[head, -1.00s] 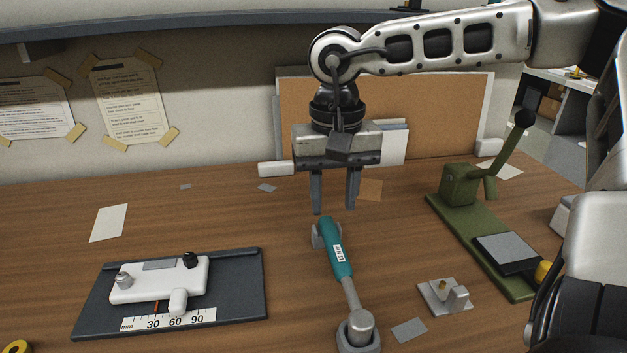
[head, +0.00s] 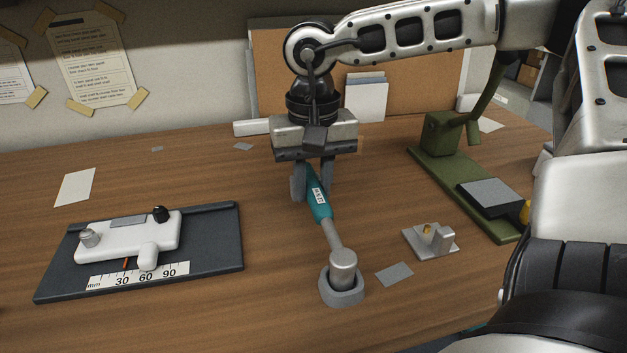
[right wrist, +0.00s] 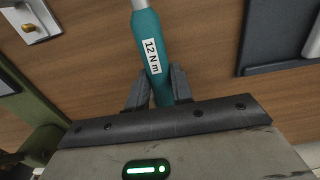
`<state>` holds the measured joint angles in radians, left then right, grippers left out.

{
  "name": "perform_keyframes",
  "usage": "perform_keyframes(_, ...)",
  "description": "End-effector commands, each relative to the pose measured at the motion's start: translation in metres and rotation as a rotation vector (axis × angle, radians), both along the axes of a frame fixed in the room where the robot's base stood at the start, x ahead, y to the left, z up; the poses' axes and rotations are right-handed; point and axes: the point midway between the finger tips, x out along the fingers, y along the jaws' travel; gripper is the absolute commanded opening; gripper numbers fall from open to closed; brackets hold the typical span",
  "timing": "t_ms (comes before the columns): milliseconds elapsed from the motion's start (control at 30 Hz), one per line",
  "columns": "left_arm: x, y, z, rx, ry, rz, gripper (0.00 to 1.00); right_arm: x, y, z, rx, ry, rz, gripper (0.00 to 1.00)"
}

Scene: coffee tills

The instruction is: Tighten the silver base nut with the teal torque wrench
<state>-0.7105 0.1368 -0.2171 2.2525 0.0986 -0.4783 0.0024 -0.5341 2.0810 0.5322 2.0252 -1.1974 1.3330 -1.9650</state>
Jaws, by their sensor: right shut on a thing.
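The teal torque wrench (head: 319,206) has a white label, which reads "12 Nm" in the right wrist view (right wrist: 155,55). Its silver head (head: 343,265) stands in a grey ring-shaped holder (head: 342,292) on the table. My right gripper (head: 312,182) is shut on the far end of the teal handle; its fingers lie on both sides of the handle in the right wrist view (right wrist: 158,90). A silver knob (head: 88,238) sits on the left end of a white fixture (head: 128,240). I cannot tell whether that knob is the base nut. My left gripper is out of view.
The white fixture stands on a dark grey plate (head: 215,257) with a mm scale at left. A small metal block (head: 430,240) with a brass piece and a green lever press (head: 462,185) stand at right. Bare wood lies between plate and wrench.

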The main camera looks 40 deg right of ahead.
Motion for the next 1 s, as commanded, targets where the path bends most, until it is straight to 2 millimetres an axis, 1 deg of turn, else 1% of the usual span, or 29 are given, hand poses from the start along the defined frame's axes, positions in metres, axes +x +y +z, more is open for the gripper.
perform_keyframes(33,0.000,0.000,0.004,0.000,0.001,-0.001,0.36,0.000,0.000,0.006,0.000,-0.002,0.000,0.00)
perform_keyframes(400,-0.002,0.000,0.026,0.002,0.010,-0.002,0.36,0.001,0.000,0.043,0.000,-0.002,-0.001,0.00)
perform_keyframes(500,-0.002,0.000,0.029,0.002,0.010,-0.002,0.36,0.000,0.000,0.049,0.000,-0.001,0.000,0.00)
perform_keyframes(1000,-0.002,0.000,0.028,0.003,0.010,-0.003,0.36,0.000,0.000,0.049,0.000,0.000,0.000,0.00)
